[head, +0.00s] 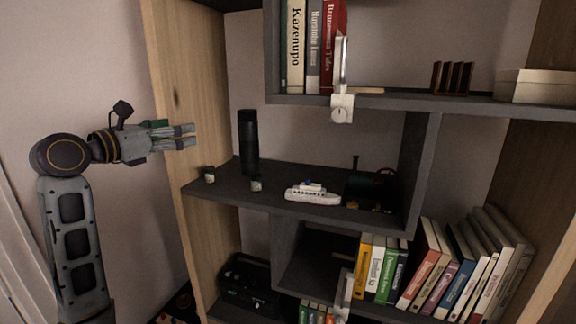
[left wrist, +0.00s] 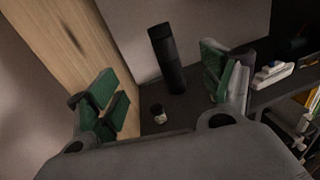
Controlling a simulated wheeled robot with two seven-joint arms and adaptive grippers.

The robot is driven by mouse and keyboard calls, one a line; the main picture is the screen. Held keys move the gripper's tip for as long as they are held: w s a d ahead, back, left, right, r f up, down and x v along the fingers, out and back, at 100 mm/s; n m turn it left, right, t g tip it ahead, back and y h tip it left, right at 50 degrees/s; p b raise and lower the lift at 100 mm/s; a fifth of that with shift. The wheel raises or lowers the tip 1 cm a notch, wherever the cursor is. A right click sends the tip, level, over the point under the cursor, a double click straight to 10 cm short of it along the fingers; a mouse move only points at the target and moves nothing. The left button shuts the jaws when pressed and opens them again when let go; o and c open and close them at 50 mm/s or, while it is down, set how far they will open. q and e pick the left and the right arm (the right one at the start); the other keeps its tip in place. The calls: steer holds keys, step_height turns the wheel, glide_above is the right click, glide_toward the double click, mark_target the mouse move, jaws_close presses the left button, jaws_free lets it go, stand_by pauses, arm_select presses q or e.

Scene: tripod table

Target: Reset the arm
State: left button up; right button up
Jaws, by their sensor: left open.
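My left gripper (head: 183,136) is raised at the left of the shelf unit in the head view, near its wooden side panel. Its fingers point right, toward the shelf. In the left wrist view the two green-padded fingers (left wrist: 165,92) are spread wide with nothing between them in grip. A black cylinder (left wrist: 166,58) and a small jar (left wrist: 158,113) show beyond the gap between the fingers, on the dark shelf. My right gripper is not in view.
The middle shelf (head: 225,188) holds the black cylinder (head: 248,142), small jars (head: 209,175), a white toy ship (head: 312,194) and a dark model (head: 370,188). The wooden side panel (head: 185,100) stands close to my left gripper. Books (head: 445,270) fill the lower right.

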arm_select(q)
steer(key=s+d+f+m+g+y, duration=0.15)
steer(key=f+m, duration=0.35)
steer(key=f, duration=0.7)
steer(key=s+d+f+m+g+y, duration=0.15)
steer(key=f+m, duration=0.35)
steer(key=f, duration=0.6)
steer(key=s+d+f+m+g+y, duration=0.1)
steer(key=s+f+m+g+y, duration=0.2)
steer(key=f, duration=0.9)
steer(key=s+f+m+g+y, duration=0.2)
steer(key=s+f+m+g, duration=0.4)
steer(key=s+f+m, duration=1.55)
steer(key=s+f+n+g, duration=0.1)
steer(key=s+f, duration=0.2)
steer(key=f, duration=1.4)
steer(key=s+f+n, duration=0.2)
steer(key=s+f, duration=0.1)
steer(key=f, duration=1.3)
steer(key=s+a+f+g, duration=0.1)
steer(key=s+a+f, duration=0.2)
steer(key=s+f, duration=1.7)
steer(key=shift+s+f+m+g+y, duration=0.25)
steer(key=shift+s+m+g+y, duration=0.1)
steer(key=shift+s, duration=0.85)
